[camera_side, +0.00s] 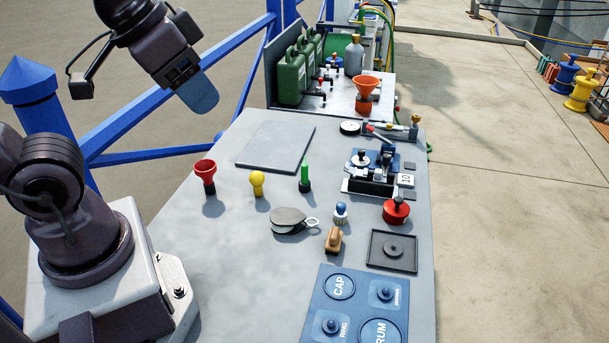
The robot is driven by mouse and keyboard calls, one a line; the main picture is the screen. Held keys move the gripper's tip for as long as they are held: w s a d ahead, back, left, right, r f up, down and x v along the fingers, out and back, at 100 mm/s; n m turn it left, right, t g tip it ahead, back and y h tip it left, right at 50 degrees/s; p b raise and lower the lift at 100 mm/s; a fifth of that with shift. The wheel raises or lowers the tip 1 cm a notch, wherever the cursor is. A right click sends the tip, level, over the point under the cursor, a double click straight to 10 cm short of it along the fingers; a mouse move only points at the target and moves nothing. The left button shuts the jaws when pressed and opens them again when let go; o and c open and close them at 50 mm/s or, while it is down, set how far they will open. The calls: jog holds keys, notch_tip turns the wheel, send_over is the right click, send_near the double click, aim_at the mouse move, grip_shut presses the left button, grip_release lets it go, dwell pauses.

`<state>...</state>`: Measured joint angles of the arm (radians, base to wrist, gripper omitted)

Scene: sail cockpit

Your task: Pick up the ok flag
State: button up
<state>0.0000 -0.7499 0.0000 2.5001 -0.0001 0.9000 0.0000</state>
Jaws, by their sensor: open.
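A small white plate (406,180) with dark marks stands at the right of the grey table, beside a blue and black fixture (372,170). It looks like the ok flag, but the lettering is too small to read surely. My gripper (199,92) is high at the upper left, well away from the plate and above the table's far left side. Its blue finger pad points down. It is open, and nothing shows in it.
A red funnel-topped piece (205,172), yellow knob (257,181), green-handled piece (305,174), pulley block (288,220) and red knob (396,210) stand on the table (210,250). A blue labelled tray (362,311) lies at the front. A blue railing (150,110) runs behind the left side.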

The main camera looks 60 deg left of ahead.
jog(key=m+g+y, duration=0.4)
jog(key=m+y, duration=0.8)
jog(key=m, duration=0.6)
send_near(305, 173)
jog(key=s, duration=0.5)
jog(key=s+d, duration=0.1)
jog(key=s, duration=0.2)
jog(key=shift+f, duration=0.25)
jog(key=w+m+t, duration=0.1)
jog(key=w+m, duration=0.1)
jog(key=w+m+t, duration=0.2)
jog(key=shift+w+d+f, duration=0.1)
jog(key=shift+w+d, duration=0.15)
jog(key=shift+w, duration=0.15)
jog(key=shift+w+a+m+t+y, duration=0.15)
jog(key=shift+w+m+t+y, duration=0.15)
jog(key=shift+t, duration=0.1)
jog(key=x, duration=1.2)
jog(key=shift+a+f, duration=0.2)
jog(key=shift+a, duration=0.05)
grip_shut()
